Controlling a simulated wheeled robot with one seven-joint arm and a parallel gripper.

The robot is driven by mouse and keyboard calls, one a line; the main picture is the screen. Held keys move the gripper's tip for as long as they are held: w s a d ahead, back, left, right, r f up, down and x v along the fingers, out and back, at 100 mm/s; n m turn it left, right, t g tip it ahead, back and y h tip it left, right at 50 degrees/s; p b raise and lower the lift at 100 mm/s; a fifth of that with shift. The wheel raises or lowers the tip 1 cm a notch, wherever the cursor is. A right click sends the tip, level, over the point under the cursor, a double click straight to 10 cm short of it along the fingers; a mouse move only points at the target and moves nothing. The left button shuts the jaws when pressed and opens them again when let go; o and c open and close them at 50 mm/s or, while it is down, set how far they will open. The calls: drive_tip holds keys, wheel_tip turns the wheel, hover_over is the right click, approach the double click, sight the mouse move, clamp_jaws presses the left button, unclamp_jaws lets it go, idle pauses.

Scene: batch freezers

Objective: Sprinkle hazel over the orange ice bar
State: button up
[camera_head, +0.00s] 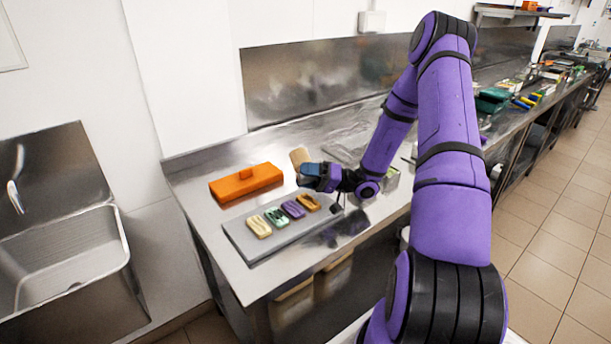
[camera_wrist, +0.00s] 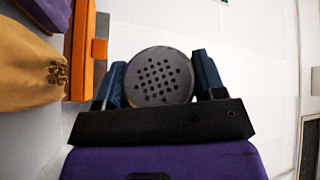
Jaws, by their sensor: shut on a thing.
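The orange ice bar (camera_head: 308,202) is at the right end of a row of bars on a grey tray (camera_head: 258,249). In the wrist view the orange bar (camera_wrist: 25,75) lies at the left, with small brown pieces clustered at its near end. My gripper (camera_head: 313,172) is shut on a tan shaker (camera_head: 299,157), above and close to the orange bar. In the wrist view its round, dark perforated lid (camera_wrist: 159,77) faces the camera between the blue fingers. The shaker looks tilted. Its contents are hidden.
Purple (camera_head: 293,209), green (camera_head: 277,216) and cream (camera_head: 259,227) bars lie left of the orange one. An orange box (camera_head: 245,184) stands behind the tray. A sink (camera_head: 62,255) is at the left. Containers stand right of my gripper.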

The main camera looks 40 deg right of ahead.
drive_tip(key=shift+r, duration=0.15)
drive_tip(key=shift+r, duration=0.65)
drive_tip(key=shift+f, duration=0.8)
drive_tip(key=shift+m+h, duration=0.8)
drive_tip(key=shift+m, duration=1.4)
drive_tip(key=shift+r+m+g+h, duration=0.35)
drive_tip(key=shift+r+m, duration=0.3)
drive_tip(key=shift+m, duration=0.4)
drive_tip(key=shift+r+m+g+h, duration=0.3)
drive_tip(key=shift+r+m, duration=0.35)
drive_tip(key=shift+m, duration=0.4)
